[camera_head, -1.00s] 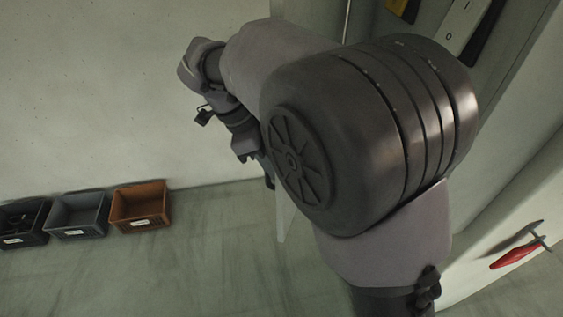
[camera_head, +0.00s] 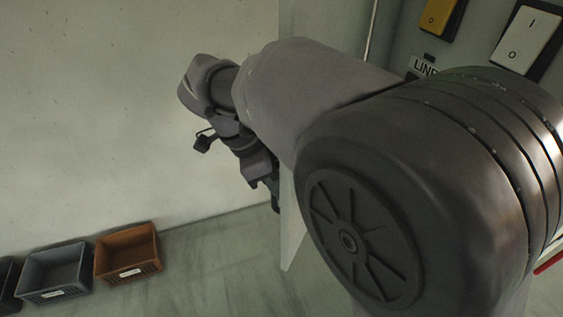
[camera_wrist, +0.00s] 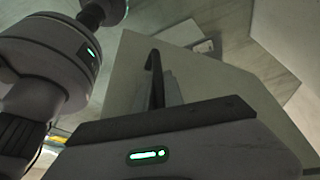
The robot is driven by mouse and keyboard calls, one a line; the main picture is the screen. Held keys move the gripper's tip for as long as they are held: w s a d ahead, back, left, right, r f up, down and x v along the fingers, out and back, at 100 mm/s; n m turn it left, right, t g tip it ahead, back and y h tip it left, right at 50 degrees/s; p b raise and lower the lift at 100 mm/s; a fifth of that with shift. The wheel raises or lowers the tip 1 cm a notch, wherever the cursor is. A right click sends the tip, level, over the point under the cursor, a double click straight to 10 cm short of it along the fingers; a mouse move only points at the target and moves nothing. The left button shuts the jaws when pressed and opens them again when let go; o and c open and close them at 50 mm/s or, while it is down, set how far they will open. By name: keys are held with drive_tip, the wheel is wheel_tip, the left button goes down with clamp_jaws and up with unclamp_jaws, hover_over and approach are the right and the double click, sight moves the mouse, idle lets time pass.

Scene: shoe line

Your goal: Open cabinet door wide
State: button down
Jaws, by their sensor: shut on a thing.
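The cabinet door (camera_head: 291,225) shows in the head view as a narrow pale panel, seen nearly edge-on, standing out from the cabinet. It is swung open, and its upper part lies partly behind my arm. In the wrist view the door's pale face (camera_wrist: 225,88) fills the middle. A dark bar handle (camera_wrist: 154,68) stands on it. My gripper (camera_wrist: 165,92) is shut on this handle. In the head view my gripper (camera_head: 272,192) is at the door's left side, small and dark, and its fingertips are hard to make out.
Inside the cabinet area are a yellow switch (camera_head: 438,16), a white rocker switch (camera_head: 527,38) and a "LINE" label (camera_head: 423,66). An orange bin (camera_head: 128,254) and a grey bin (camera_head: 54,273) stand along the wall at left. The floor between bins and door is clear.

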drive_tip(key=shift+s+f, duration=0.1)
drive_tip(key=shift+s, duration=0.05)
drive_tip(key=c, duration=1.7)
unclamp_jaws()
drive_tip(key=shift+c, duration=0.2)
drive_tip(key=shift+o, duration=1.4)
drive_tip(key=shift+s+a, duration=0.15)
drive_tip(key=shift+a, duration=0.05)
drive_tip(key=shift+d, duration=0.1)
drive_tip(key=shift+r, duration=0.2)
drive_tip(key=p+v, duration=0.4)
drive_tip(key=v, duration=1.3)
drive_tip(key=shift+p, duration=0.4)
